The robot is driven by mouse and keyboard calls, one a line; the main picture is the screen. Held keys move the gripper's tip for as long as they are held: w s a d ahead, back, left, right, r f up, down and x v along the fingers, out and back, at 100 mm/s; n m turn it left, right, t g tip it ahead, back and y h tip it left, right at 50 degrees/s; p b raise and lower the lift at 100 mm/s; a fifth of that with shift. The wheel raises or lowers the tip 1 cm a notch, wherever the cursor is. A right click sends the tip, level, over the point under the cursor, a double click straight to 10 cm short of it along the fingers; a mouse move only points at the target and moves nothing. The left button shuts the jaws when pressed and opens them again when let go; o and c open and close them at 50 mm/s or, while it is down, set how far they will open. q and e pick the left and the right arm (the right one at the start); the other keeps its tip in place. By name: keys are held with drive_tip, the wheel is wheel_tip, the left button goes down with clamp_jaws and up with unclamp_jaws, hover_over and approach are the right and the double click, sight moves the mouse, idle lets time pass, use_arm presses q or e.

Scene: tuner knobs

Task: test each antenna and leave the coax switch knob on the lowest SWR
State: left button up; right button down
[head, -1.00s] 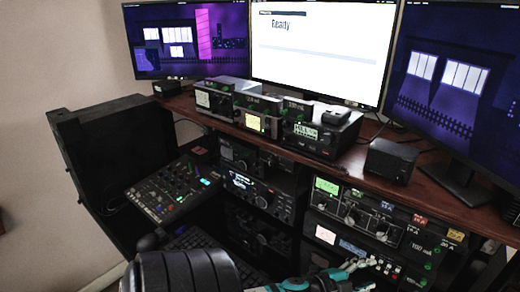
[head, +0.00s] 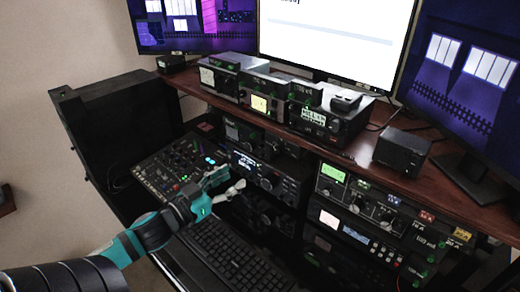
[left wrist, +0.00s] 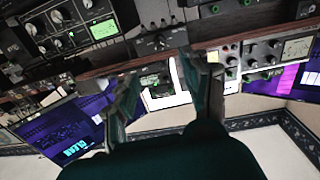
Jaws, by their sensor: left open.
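My left gripper (head: 232,186) is open and empty in the head view, above the keyboard and in front of the lower radios. Its two fingers (left wrist: 165,90) also show in the left wrist view with nothing between them. A tuner unit (head: 362,200) with a green-lit meter (head: 332,173) and several dark knobs sits under the shelf at the right. It is well to the right of the gripper. In the left wrist view, a small black unit (left wrist: 158,42) with a dark knob lies beyond the fingers; I cannot tell whether it is the coax switch. Its setting is unreadable.
A wooden shelf (head: 300,147) carries several radios and a black box (head: 402,153). Monitors stand behind, the middle one white (head: 335,35). A mixer (head: 178,165) is left of the gripper, and a keyboard (head: 230,255) is below it. A black cabinet (head: 100,130) stands at the left.

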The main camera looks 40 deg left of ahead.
use_arm(q)
approach(276, 151)
drive_tip(key=w, duration=0.2)
drive_tip(key=w+p, duration=0.1)
drive_tip(key=w, duration=0.1)
drive_tip(key=w+p, duration=0.1)
drive_tip(key=w, duration=0.2)
drive_tip(key=shift+d+r, duration=0.1)
drive_tip(key=shift+d, duration=0.25)
drive_tip(key=shift+w+d, duration=0.1)
drive_tip(key=shift+w, duration=0.65)
use_arm(e)
drive_tip(key=shift+s+r, duration=0.2)
drive_tip(key=shift+r, duration=1.05)
use_arm(q)
clamp_jaws()
use_arm(e)
drive_tip(key=shift+s, duration=0.15)
